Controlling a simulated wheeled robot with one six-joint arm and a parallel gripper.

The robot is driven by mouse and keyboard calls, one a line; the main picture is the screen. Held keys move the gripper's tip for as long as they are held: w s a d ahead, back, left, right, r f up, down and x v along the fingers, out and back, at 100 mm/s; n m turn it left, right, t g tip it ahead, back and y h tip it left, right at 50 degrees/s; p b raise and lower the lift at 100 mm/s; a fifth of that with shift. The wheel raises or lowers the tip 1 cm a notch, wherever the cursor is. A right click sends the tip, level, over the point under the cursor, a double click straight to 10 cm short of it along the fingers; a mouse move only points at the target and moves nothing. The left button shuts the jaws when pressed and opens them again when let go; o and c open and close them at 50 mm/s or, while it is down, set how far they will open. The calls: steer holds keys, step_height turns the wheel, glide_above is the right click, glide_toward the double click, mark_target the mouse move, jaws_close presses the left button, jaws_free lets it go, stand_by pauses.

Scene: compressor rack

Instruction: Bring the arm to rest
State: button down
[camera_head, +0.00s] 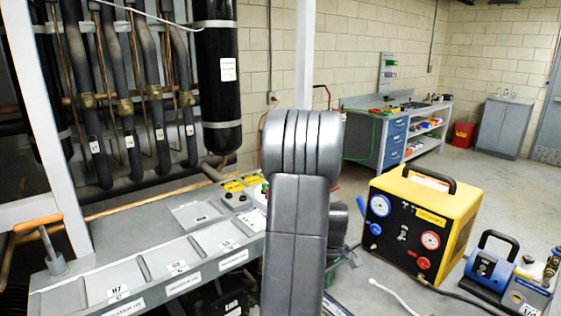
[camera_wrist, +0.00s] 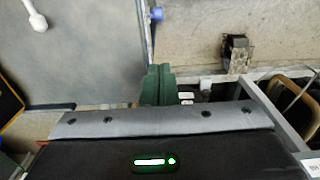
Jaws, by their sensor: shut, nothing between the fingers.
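My gripper (camera_wrist: 158,70) shows in the wrist view as two dark green fingers side by side, touching, with nothing between them. Its dark body with a lit green light fills the bottom of that view. In the head view my grey arm stands upright in the middle and hides most of what is behind it. The gripper's fingertips cannot be made out there.
A grey labelled rack ledge (camera_head: 135,273) runs along the left, below black pipes and a black cylinder (camera_head: 218,85). A yellow gauge unit (camera_head: 455,215) and a blue pump (camera_head: 489,270) stand at right. A workbench (camera_head: 392,143) is farther back, with open floor before it.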

steer(key=shift+s+d+f, duration=0.25)
steer(key=shift+s+f, duration=0.1)
steer(key=shift+f, duration=1.75)
steer(key=shift+s+d+f, duration=0.3)
steer(key=shift+s+f, duration=0.05)
steer(key=shift+f, duration=1.7)
steer(key=shift+s+d+f, duration=0.25)
steer(key=shift+s+f, duration=0.1)
steer(key=shift+f, duration=1.75)
